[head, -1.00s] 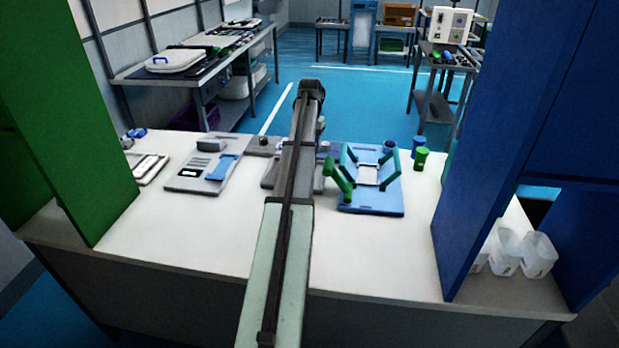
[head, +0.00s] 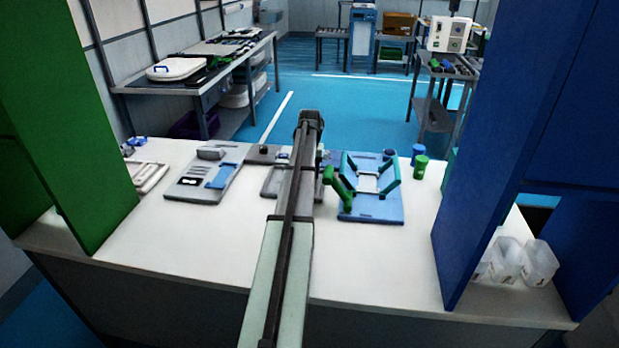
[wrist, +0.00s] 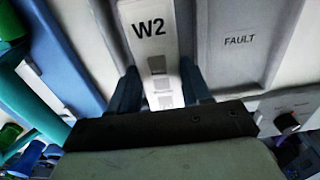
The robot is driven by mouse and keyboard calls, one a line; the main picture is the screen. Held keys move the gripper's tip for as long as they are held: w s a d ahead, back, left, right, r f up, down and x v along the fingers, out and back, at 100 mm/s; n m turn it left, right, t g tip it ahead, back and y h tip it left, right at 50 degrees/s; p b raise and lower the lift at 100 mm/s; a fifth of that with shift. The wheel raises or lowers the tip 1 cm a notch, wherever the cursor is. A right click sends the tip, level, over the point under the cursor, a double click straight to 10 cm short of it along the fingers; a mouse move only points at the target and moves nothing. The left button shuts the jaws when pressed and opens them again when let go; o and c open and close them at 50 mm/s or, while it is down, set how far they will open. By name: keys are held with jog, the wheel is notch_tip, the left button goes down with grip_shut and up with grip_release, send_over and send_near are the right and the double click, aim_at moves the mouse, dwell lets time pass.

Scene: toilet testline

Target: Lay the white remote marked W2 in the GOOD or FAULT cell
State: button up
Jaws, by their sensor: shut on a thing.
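The white remote marked W2 (wrist: 150,32) is between the two dark blue fingers of my gripper (wrist: 159,72) in the wrist view. My gripper is shut on it. The grey cell marked FAULT (wrist: 238,62) lies just right of the remote there. No GOOD mark shows; the remote and my gripper cover part of the tray. I cannot tell whether the remote touches the tray. In the head view the grey cell tray (head: 274,186) is partly behind my arm, which also hides my gripper and the remote.
A blue fixture (head: 372,212) with teal arms and a green clamp stands right of my arm. A grey board (head: 190,190) with a blue piece lies to the left. A black knob (wrist: 287,122) is near the FAULT cell. Tall green and blue panels flank the table.

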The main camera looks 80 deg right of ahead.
jog(key=shift+f, duration=1.3)
jog(key=shift+f, duration=0.15)
jog(key=o, duration=1.1)
notch_tip(320, 180, up, 12)
jog(key=shift+r, duration=0.15)
jog(key=shift+w, duration=0.1)
